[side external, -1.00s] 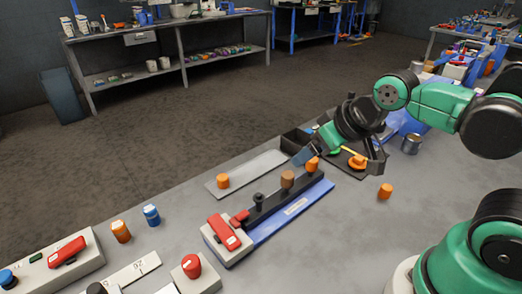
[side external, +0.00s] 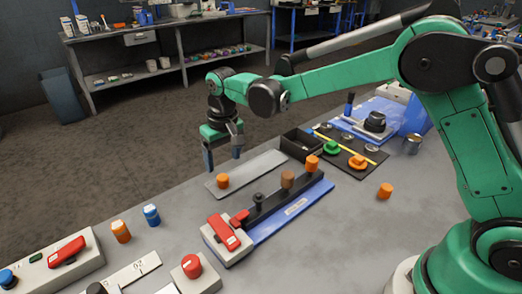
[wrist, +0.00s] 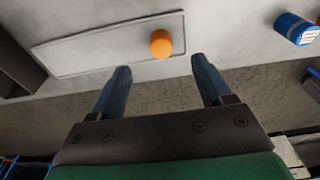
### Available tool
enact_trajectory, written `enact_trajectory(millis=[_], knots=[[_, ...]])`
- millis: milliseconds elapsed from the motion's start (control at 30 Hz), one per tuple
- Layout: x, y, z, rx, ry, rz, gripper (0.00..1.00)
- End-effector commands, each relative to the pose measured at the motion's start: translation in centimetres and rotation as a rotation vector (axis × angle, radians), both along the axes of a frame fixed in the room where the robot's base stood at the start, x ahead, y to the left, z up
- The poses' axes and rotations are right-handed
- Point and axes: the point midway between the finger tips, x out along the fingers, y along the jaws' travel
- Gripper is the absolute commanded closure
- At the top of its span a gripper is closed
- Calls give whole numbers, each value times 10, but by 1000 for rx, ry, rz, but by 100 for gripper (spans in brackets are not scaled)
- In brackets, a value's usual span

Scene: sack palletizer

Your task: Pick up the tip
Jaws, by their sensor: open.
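Several small orange cylindrical pieces are in view; I cannot tell for certain which is the tip. One orange piece (side external: 222,181) stands on a flat light-grey tray (side external: 258,168). My gripper (side external: 222,163) points down over the tray's near-left end, above and slightly behind this piece, with its fingers apart and empty. In the wrist view the orange piece (wrist: 161,44) shows just beyond the gap between the open fingertips (wrist: 160,66), not touching them. Another orange piece (side external: 312,162) and a brown one (side external: 287,179) sit on the black rail of a blue-based fixture (side external: 316,194).
A loose orange piece (side external: 385,191) stands on the bench at right. A red clamp (side external: 230,234), orange jar (side external: 120,231), blue jar (side external: 151,214) and red knob (side external: 191,265) are nearer.

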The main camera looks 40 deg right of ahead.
Motion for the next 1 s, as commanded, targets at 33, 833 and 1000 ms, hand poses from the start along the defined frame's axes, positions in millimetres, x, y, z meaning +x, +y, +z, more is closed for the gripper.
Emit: enact_trajectory(millis=[33, 833, 1000], knots=[[1, 1, -4, -1, 6, 1, 28], [8, 2, -60, -2, 6, 0, 39], [8, 2, -60, -2, 6, 0, 87]])
